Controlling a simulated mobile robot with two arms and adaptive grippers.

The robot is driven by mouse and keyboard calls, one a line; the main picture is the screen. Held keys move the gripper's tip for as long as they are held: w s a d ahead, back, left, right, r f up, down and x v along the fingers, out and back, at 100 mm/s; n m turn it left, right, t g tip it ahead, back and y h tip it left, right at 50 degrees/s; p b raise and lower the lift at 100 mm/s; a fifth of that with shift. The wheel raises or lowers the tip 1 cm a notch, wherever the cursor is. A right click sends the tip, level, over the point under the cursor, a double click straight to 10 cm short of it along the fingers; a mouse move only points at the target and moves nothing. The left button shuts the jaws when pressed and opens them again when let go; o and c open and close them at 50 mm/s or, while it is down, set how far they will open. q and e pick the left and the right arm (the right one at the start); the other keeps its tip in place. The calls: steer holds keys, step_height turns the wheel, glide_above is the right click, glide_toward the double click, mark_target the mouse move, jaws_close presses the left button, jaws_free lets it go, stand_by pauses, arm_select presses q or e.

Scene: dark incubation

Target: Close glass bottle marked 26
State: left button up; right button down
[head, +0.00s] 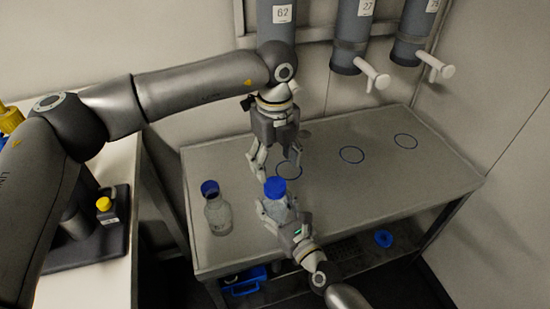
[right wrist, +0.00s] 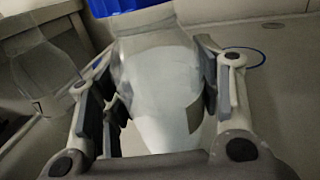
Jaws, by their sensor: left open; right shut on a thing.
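A clear glass bottle (head: 277,207) stands upright in my right gripper (head: 279,212), whose fingers press on both sides of its body. A blue cap (head: 275,187) sits on its top; whether it is tight cannot be told. In the right wrist view the bottle (right wrist: 155,75) fills the space between the fingers (right wrist: 160,88), and the cap (right wrist: 103,8) is partly cut off. My left gripper (head: 275,168) is open and empty, pointing down just above and behind the cap. A second glass bottle (head: 218,216) with a blue top stands to the left. No number on either bottle is readable.
The grey table (head: 335,205) has free room at right, with blue rings (head: 352,155) marked on it. Cylinders with white handles (head: 375,75) hang on the back wall. A blue item (head: 384,238) lies on the lower shelf. A white bench (head: 90,280) stands left.

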mark_target(275, 185)
arm_select(q)
steer(key=n, duration=0.6)
steer(key=shift+r, duration=0.15)
steer(key=shift+f, duration=4)
